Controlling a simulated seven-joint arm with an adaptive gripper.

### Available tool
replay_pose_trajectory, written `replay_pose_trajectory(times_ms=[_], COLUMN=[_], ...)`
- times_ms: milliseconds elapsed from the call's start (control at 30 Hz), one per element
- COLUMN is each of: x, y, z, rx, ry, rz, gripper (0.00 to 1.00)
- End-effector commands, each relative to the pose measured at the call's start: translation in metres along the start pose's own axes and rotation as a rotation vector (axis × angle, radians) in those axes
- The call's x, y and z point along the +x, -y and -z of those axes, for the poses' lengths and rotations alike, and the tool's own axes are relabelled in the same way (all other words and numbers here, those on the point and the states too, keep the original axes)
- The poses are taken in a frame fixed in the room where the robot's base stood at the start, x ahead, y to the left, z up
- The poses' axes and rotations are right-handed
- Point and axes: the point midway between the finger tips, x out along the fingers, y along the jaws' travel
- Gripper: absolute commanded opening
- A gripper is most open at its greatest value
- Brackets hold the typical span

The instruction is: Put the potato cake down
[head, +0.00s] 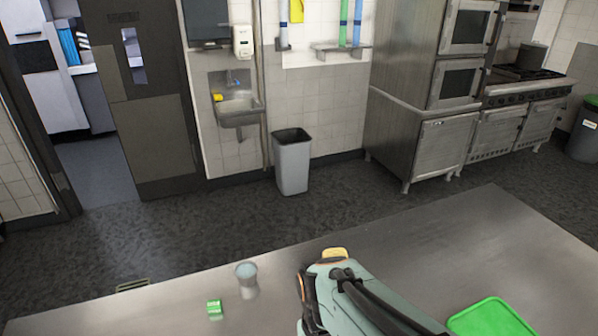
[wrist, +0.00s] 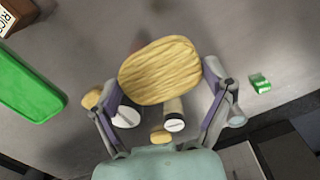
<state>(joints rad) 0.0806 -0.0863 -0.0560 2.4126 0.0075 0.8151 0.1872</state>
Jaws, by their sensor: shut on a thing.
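The potato cake (wrist: 160,72), a golden oval with ridged lines, sits between the two fingers of my gripper (wrist: 164,82) in the wrist view. The fingers are shut on it from both sides. In the head view my gripper (head: 328,266) is over the far side of the steel table (head: 420,255), and a small yellow patch shows at its tip; I cannot tell whether that is the cake. The gap between cake and table cannot be judged.
A grey cup (head: 246,274) and a small green packet (head: 214,308) stand left of my gripper. A green tray (head: 492,318) lies at the right front. A brown box (wrist: 14,14) shows in the wrist view's corner. The table's right rear is clear.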

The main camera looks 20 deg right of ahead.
Motion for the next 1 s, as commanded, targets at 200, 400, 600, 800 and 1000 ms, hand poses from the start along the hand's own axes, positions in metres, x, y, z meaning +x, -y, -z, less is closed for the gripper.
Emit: replay_pose_trajectory(times_ms=[200,400,600,800,1000], x=[0.000,0.001,0.002,0.002,0.007], y=[-0.054,-0.145,-0.251,-0.304,-0.326], z=[0.026,0.037,0.006,-0.028,-0.049], rx=[0.000,-0.009,-0.038,-0.070,-0.089], ry=[0.001,0.001,0.003,0.001,0.002], rz=[0.000,-0.002,-0.002,-0.001,0.002], gripper=[0.44,0.44,0.44,0.44,0.44])
